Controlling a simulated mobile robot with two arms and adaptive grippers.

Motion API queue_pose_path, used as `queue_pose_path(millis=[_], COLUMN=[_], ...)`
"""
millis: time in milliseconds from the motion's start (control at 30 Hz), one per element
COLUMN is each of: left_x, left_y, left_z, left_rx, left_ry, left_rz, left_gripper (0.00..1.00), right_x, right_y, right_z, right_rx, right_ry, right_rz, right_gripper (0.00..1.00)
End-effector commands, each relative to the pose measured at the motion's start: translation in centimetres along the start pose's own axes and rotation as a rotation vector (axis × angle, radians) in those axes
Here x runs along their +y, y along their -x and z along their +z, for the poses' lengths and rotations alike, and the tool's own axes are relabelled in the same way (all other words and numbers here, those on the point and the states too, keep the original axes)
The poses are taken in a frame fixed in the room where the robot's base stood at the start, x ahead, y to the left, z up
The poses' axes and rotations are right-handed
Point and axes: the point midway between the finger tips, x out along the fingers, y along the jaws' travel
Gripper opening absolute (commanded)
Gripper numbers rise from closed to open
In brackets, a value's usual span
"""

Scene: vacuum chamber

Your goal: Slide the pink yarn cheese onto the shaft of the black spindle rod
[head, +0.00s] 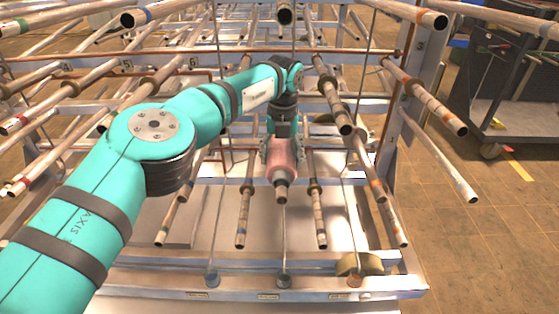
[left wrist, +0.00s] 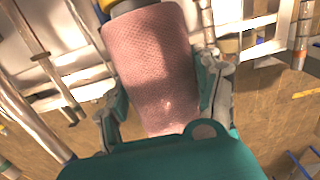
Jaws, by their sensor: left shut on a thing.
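The pink yarn cheese (head: 283,160) is near the middle of the rack in the head view. My left gripper (head: 281,148) is shut on it, with one finger on each side. The cheese fills the middle of the left wrist view (left wrist: 150,65), between the two fingers. A narrow rod-like end (head: 281,190) sticks out of the cheese toward the camera; I cannot tell whether it is a spindle or the cheese's own core. In the left wrist view a dark and yellow part (left wrist: 118,6) meets the cheese's far end. I cannot single out the black spindle rod. My right gripper is not in view.
Several bare rods stick out around the cheese, including one at the lower left (head: 242,215), one at the lower right (head: 318,215) and one above right (head: 335,105). A tan roll (head: 358,264) lies on the rack's bottom rail. Open floor (head: 480,250) is at the right.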

Motion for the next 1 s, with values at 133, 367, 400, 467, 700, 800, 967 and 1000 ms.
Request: queue_pose_path(millis=[133,367,400,467,700,800,967,1000], left_x=[0.4,0.4,0.4,0.3,0.1,0.1,0.2,0.2], left_y=[-1.2,-1.3,-1.3,-1.3,-1.3,-1.0,1.0,1.7], left_z=[-0.1,-0.2,-0.2,-0.2,-0.3,-0.4,-0.3,-0.3], left_rx=[0.009,0.010,0.010,0.011,0.013,0.013,0.008,0.004], left_ry=[-0.001,0.000,-0.001,-0.002,-0.005,-0.005,-0.003,-0.002], left_rz=[0.022,0.022,0.021,0.019,0.016,0.015,0.014,0.014], left_gripper=[0.12,0.82,0.88,0.94,0.94,0.94,0.94,0.94], right_x=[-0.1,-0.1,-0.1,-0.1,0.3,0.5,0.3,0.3], right_y=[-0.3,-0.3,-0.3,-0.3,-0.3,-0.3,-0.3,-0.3], right_z=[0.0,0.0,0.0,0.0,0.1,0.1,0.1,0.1], right_rx=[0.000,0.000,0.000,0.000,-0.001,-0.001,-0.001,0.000], right_ry=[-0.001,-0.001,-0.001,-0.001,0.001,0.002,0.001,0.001], right_rz=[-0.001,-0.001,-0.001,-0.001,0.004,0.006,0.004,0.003], right_gripper=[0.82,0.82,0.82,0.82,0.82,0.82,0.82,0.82])
